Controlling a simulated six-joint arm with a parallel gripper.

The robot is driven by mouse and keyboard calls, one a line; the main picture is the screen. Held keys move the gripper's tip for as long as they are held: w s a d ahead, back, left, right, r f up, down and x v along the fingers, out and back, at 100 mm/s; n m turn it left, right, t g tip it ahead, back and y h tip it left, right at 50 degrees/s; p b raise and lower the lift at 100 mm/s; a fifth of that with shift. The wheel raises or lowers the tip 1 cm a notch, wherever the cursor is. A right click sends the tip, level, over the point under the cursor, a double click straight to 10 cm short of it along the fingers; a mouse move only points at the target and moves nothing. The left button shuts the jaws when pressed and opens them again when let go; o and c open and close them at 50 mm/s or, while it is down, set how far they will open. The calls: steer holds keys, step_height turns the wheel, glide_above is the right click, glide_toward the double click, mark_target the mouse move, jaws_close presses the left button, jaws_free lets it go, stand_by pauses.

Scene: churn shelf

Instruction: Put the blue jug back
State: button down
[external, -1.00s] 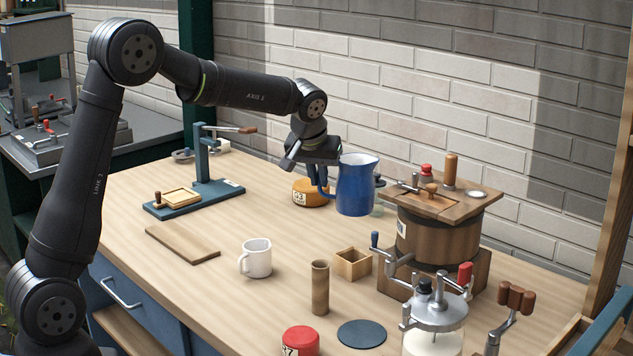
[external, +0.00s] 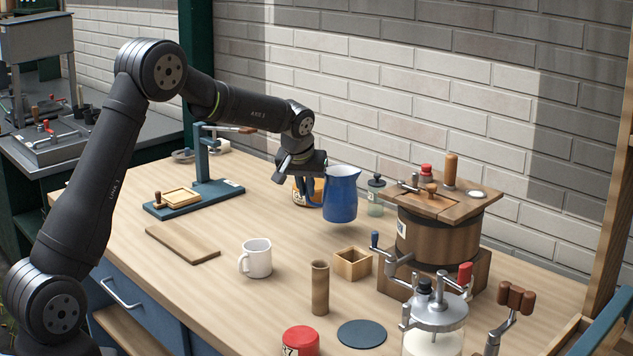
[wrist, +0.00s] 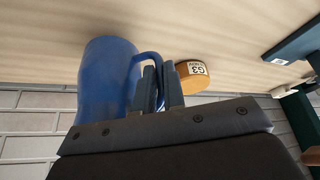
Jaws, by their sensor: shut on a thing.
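The blue jug (external: 341,197) is upright above the back middle of the table, its base seeming a little clear of the top. My gripper (external: 314,190) is shut on the jug's handle, at the jug's left side. In the wrist view, the two fingers (wrist: 159,90) close around the handle and the blue jug (wrist: 103,78) fills the left part. A dark blue round mat (external: 362,333) lies bare near the front of the table.
An orange tin (external: 302,192) stands behind my gripper. A glass jar (external: 376,197) and the wooden churn (external: 436,235) are to the jug's right. A white mug (external: 257,258), a small wooden box (external: 352,264), a wooden cylinder (external: 320,288) and a red tin (external: 300,341) stand nearer the front.

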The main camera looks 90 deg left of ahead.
steer(key=shift+f, duration=1.75)
steer(key=shift+f, duration=0.1)
steer(key=c, duration=1.5)
jaws_free()
steer(key=shift+f, duration=0.1)
steer(key=shift+d+r, duration=0.2)
steer(key=shift+r, duration=0.35)
steer(key=v, duration=1.1)
steer(key=shift+d, duration=0.1)
